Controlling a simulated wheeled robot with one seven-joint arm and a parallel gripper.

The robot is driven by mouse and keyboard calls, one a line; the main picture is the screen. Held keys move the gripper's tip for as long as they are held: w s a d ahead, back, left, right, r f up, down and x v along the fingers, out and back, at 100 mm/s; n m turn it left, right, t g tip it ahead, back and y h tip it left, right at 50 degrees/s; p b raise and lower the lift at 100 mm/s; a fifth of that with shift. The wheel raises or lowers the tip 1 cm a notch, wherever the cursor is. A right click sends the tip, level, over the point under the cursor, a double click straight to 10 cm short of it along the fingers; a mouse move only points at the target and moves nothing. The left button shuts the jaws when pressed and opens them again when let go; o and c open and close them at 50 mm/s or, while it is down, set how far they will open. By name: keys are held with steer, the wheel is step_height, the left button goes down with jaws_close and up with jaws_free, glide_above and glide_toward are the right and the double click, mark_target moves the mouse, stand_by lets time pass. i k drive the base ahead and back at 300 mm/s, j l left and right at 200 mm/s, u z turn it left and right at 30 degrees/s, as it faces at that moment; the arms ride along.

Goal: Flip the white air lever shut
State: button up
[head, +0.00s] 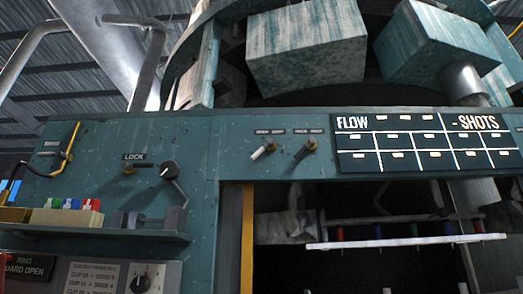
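A small lever with a white handle (263,149) is mounted on the teal front panel of the machine, near the middle of the head view. Its handle slants down to the left from its pivot. A small label sits above it, too small to read surely. To its right is a similar lever with a dark handle (304,149), also slanting down to the left, under its own label. Which label names air cannot be told. My gripper is not in view.
Left on the teal panel (226,130) are a LOCK latch (130,168) and a black knob with a crank (170,172). A shelf below holds a block with coloured pieces (68,214). Right is a FLOW - SHOTS board (425,140). Below the levers is a dark opening with a white bar (405,242).

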mark_target(270, 144)
steer(key=i+j, duration=0.15)
steer(key=i, duration=0.3)
steer(key=i+u, duration=0.1)
steer(key=u, duration=1.55)
